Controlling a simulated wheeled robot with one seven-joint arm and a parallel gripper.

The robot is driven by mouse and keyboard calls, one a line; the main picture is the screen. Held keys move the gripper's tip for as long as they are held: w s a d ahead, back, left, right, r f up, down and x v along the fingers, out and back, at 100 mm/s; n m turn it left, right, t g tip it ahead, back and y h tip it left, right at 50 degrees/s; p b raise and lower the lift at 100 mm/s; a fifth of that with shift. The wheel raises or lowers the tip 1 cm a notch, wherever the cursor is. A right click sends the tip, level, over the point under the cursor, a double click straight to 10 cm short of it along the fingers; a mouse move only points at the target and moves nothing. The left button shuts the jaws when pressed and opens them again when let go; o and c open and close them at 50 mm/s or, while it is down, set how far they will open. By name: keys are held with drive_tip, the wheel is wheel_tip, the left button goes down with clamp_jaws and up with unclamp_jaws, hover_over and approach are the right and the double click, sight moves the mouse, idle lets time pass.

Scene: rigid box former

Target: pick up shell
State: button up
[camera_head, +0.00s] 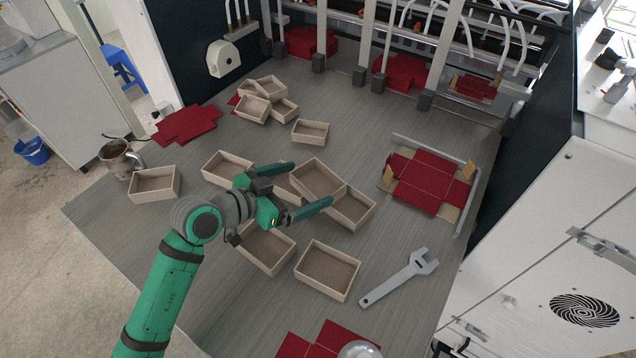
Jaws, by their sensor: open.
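Several beige open-topped box shells lie on the grey table. My gripper (312,184) is open, with its two green fingers spread apart above a cluster of shells in the middle. One shell (330,168) lies at the fingertips, tilted and resting on its neighbours; I cannot tell if the fingers touch it. Another shell (358,212) is to its lower right, and one between the fingers is partly hidden. A shell (228,160) is left of the gripper. Two more, a lower shell (262,255) and a lower-right shell (335,275), are nearer the front.
A grey wrench (400,277) lies front right. A red wrap sheet (428,178) sits in a corner guide at right; another red sheet (187,124) lies back left. A metal jug (117,158) stands at the left edge. Machine posts line the back. Bare table (150,235) shows front left.

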sight(329, 175)
drive_tip(key=shift+x, duration=2.75)
drive_tip(key=shift+a, duration=0.1)
drive_tip(key=c, duration=0.7)
